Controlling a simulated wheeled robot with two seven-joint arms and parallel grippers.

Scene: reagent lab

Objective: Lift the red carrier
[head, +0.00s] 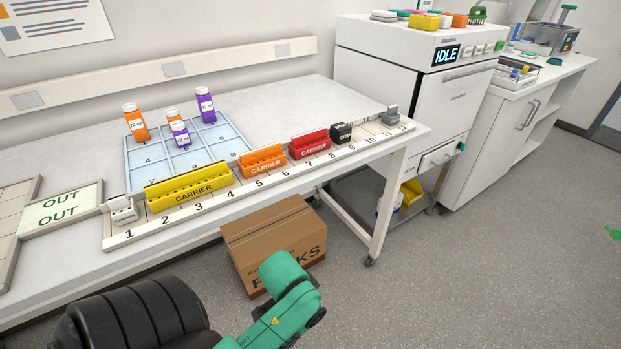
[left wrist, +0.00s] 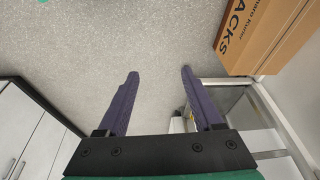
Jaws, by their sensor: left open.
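The red carrier (head: 309,144) sits on the numbered rail (head: 216,196) along the front of the bench, around positions 6 and 7. It stands between the orange carrier (head: 263,161) on its left and a black block marked STOP (head: 341,132) on its right. My left gripper (left wrist: 160,72) is open and empty in the left wrist view, with bare floor between its two purple fingers. My green and black arm shows low in the head view, in front of the bench and well away from the red carrier. My right gripper is not in view.
A blue gridded tray (head: 147,171) with orange and purple bottles lies behind. A cardboard box (head: 274,241) stands on the floor below the bench front.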

